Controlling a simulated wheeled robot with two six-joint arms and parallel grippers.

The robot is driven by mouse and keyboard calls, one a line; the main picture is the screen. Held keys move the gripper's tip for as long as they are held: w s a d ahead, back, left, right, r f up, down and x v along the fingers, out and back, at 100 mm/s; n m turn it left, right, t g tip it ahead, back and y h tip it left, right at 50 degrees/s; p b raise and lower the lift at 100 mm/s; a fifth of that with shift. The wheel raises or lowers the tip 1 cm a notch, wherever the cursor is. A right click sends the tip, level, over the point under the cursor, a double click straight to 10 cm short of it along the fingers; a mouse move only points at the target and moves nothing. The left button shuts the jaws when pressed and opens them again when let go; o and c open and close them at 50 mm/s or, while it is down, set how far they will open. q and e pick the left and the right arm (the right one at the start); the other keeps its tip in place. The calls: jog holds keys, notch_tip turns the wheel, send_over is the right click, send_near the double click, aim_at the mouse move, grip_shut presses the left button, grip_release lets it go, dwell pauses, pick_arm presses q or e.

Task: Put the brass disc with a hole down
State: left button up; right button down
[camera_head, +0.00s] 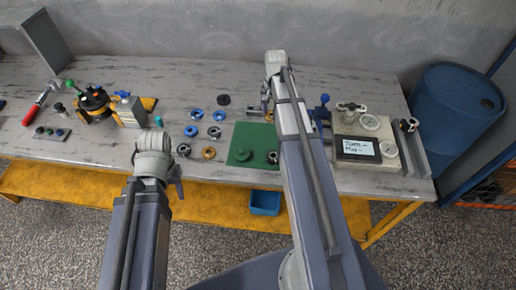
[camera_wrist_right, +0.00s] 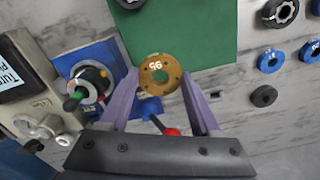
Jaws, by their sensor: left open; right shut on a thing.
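In the right wrist view the brass disc with a hole (camera_wrist_right: 147,77) sits between the fingertips of my right gripper (camera_wrist_right: 160,78). It carries a marking like "95" or "96", and its face is toward the camera. The gripper is shut on it, over the edge of the green mat (camera_wrist_right: 190,30); its height above the table is hard to judge. In the head view my right arm mostly hides the disc and gripper. The mat (camera_head: 246,132) shows beside that arm. My left gripper (camera_head: 178,184) is open near the table's front edge.
Several blue, dark and brass rings (camera_head: 208,153) lie left of the mat. A beige box with a label (camera_head: 356,149) stands to the right, near a blue fixture (camera_wrist_right: 88,62). A red-tipped lever (camera_wrist_right: 171,131) shows below the disc. A yellow-based assembly (camera_head: 95,101) stands far left.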

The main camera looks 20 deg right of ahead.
aim_at(275, 135)
jog(key=shift+d+f, duration=0.25)
jog(key=shift+d, duration=0.75)
notch_tip(275, 135, down, 10)
jog(key=b, duration=1)
jog(key=shift+f, duration=0.1)
jog(key=c, duration=0.6)
grip_release()
jog(key=shift+f, duration=0.1)
jog(key=o, duration=0.5)
